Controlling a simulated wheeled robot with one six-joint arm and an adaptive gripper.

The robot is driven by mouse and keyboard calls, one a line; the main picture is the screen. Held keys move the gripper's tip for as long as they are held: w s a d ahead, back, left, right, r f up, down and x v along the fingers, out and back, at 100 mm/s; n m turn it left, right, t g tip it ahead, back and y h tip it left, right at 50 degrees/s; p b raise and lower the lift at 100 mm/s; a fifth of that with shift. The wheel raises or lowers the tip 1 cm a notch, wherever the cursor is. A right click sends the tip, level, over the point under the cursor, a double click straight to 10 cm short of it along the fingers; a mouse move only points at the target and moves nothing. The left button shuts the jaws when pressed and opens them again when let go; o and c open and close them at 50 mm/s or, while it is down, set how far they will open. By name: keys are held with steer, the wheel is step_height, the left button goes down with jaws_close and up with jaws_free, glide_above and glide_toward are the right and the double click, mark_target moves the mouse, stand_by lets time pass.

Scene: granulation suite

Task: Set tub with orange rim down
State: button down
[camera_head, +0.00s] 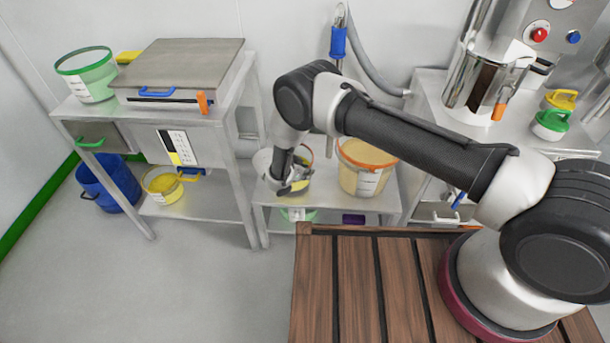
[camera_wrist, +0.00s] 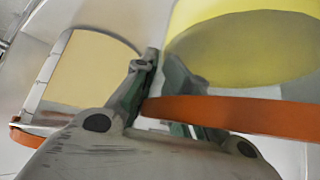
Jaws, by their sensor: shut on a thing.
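My gripper (camera_head: 288,186) is shut on the rim of a tub with orange rim (camera_head: 303,182), at the low metal table in the head view. My wrist hides much of this tub. In the wrist view its orange rim (camera_wrist: 240,116) runs through the jaws of my gripper (camera_wrist: 165,88), with yellow beyond it. I cannot tell whether its base touches the table. A second orange-rimmed tub (camera_head: 366,168), pale beige with a label, stands just to the right; it appears to be the beige one at left in the wrist view (camera_wrist: 88,70).
The low metal table (camera_head: 272,216) has a little bare top at its front left. A taller bench (camera_head: 225,120) stands left, with a green-rimmed tub (camera_head: 88,76) on top. A steel machine (camera_head: 480,80) stands right. A slatted wooden deck (camera_head: 350,285) lies in front.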

steer(key=shift+f, duration=0.8)
steer(key=shift+f, duration=0.1)
steer(key=c, duration=1.4)
jaws_free()
steer(key=shift+c, duration=0.2)
steer(key=v, duration=1.2)
